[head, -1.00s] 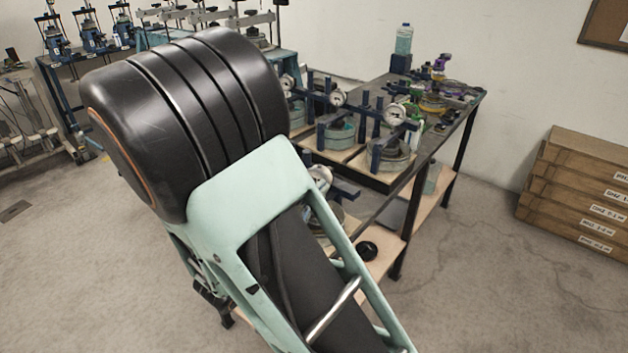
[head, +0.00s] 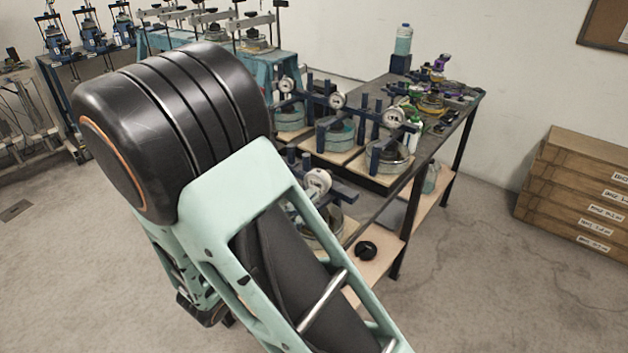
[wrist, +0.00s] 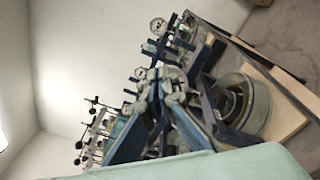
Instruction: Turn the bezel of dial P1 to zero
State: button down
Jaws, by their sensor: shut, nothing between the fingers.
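Several white-faced dials sit on dark blue frames on the bench. In the head view the nearest dial (head: 318,181) is just right of my arm, and others are the right dial (head: 394,118), middle dial (head: 337,101) and far dial (head: 286,86). I cannot read which is P1, nor any pointer or bezel setting. The wrist view shows an upper dial (wrist: 157,26) and a lower dial (wrist: 140,73), small and tilted. My gripper (wrist: 173,76) is shut and empty in the wrist view, with dials beyond its fingertips. In the head view my gripper is hidden.
The dark bench (head: 440,140) carries round cells on wooden boards and a blue-capped bottle (head: 403,40). A black round object (head: 366,249) lies on the lower shelf. Wooden boxes (head: 580,190) stand at right. Floor between them is clear.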

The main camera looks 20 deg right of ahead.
aim_at(326, 190)
jog(key=shift+m, duration=0.8)
jog(key=shift+x, duration=3.4)
jog(key=shift+w+a+f, duration=0.15)
jog(key=shift+a+f, duration=0.05)
jog(key=shift+a, duration=0.05)
jog(key=shift+s+d+f+b, duration=0.35)
jog(key=shift+f+b, duration=0.3)
jog(key=shift+b, duration=1.25)
jog(key=shift+s+d+r, duration=0.1)
jog(key=shift+s+d+r, duration=0.1)
jog(key=v, duration=0.6)
jog(key=shift+b, duration=0.3)
jog(key=shift+s+d, duration=0.1)
